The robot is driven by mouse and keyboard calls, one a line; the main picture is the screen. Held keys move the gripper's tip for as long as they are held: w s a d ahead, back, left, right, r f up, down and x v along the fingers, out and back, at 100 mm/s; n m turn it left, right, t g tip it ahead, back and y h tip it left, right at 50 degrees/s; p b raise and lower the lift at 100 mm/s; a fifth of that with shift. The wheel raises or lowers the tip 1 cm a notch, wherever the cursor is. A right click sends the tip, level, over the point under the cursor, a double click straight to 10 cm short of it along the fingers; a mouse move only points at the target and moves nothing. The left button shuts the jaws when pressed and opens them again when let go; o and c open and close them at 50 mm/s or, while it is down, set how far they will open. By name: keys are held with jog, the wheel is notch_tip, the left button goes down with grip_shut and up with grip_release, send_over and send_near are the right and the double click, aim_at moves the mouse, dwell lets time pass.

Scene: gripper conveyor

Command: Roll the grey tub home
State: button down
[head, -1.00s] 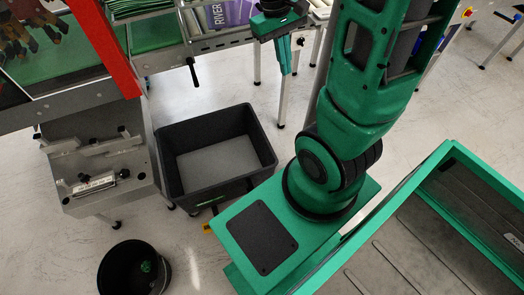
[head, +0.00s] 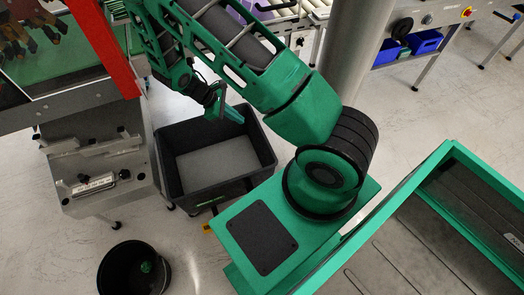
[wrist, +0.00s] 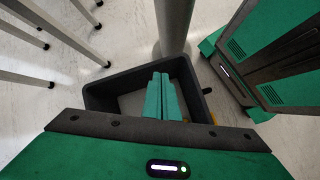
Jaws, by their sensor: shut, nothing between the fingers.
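The grey tub (head: 166,170) is a dark grey open-topped box on the floor, left of my green base in the head view. Its inside looks empty, with a lighter grey bottom. It also shows in the wrist view (wrist: 100,96), below and beyond my fingers. My gripper (head: 238,117) is over the tub's far side in the head view, pointing down and to the right. Its green fingers (wrist: 162,82) are together with nothing between them. I cannot tell how far above the rim they are.
A grey metal stand (head: 98,172) is close on the tub's left. A conveyor with legs is behind. Floor between bin and tub is clear.

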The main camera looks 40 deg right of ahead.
jog(key=s+a+f+n+h, duration=0.25)
jog(key=f+n, duration=0.25)
jog(key=f, duration=1.1)
send_near(269, 151)
notch_tip(269, 151, down, 3)
jog(key=shift+t, duration=0.4)
jog(key=s+d, duration=0.2)
jog(key=d, duration=0.1)
jog(key=shift+d+f, duration=0.1)
jog(key=shift+d, duration=0.2)
jog(key=shift+a, duration=0.1)
jog(key=shift+w, duration=0.1)
